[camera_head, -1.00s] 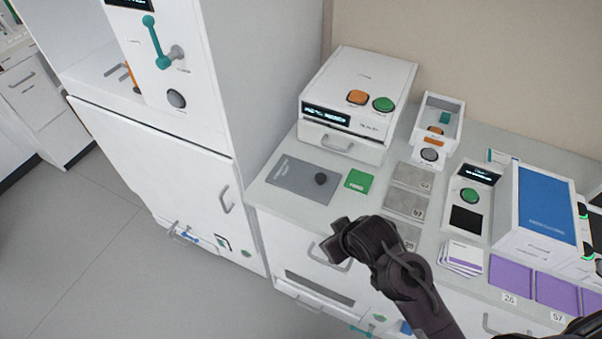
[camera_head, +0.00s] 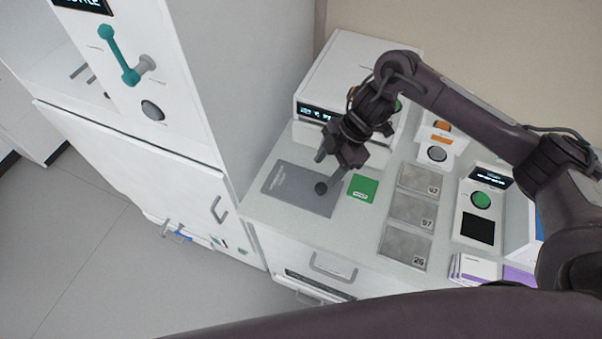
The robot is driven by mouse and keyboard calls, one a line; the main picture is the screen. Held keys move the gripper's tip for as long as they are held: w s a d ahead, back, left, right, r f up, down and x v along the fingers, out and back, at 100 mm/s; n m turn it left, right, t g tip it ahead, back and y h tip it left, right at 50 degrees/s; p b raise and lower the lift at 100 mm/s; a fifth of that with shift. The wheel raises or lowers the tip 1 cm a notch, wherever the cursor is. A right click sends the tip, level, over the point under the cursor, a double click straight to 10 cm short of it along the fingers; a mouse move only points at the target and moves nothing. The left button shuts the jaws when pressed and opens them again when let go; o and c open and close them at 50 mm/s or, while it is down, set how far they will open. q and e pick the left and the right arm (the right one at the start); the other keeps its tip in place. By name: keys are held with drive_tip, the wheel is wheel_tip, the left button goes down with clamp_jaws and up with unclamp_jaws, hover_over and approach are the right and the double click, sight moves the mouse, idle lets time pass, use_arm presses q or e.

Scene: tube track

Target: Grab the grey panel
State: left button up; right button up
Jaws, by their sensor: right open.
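The grey panel (camera_head: 290,187) is a flat, dark grey rectangle lying on the light counter near its left front corner. A round black knob (camera_head: 321,188) stands on its right part. My right gripper (camera_head: 327,170) is over the panel's right back edge, close to the knob, with its fingers apart and nothing between them. The fingers point down toward the panel; I cannot tell whether they touch it. My left gripper is not in view.
A green card (camera_head: 362,189) lies just right of the panel. Several grey numbered tiles (camera_head: 411,211) are further right. A white box device (camera_head: 340,75) stands behind, partly hidden by my right arm. A tall white cabinet (camera_head: 130,165) rises at the left.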

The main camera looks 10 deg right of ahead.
sight(322, 186)
drive_tip(key=shift+s+d+f+g, duration=0.15)
drive_tip(key=shift+f, duration=0.3)
drive_tip(key=shift+s+d+f+g, duration=0.15)
drive_tip(key=shift+f, duration=0.3)
drive_tip(key=p+x, duration=0.1)
drive_tip(key=x, duration=0.3)
drive_tip(key=shift+s+f, duration=0.1)
drive_tip(key=shift+f, duration=0.3)
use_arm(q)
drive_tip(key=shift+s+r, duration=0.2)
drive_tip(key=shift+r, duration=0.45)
use_arm(e)
drive_tip(key=shift+c, duration=0.4)
drive_tip(key=c, duration=1)
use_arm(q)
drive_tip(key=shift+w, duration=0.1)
use_arm(e)
clamp_jaws()
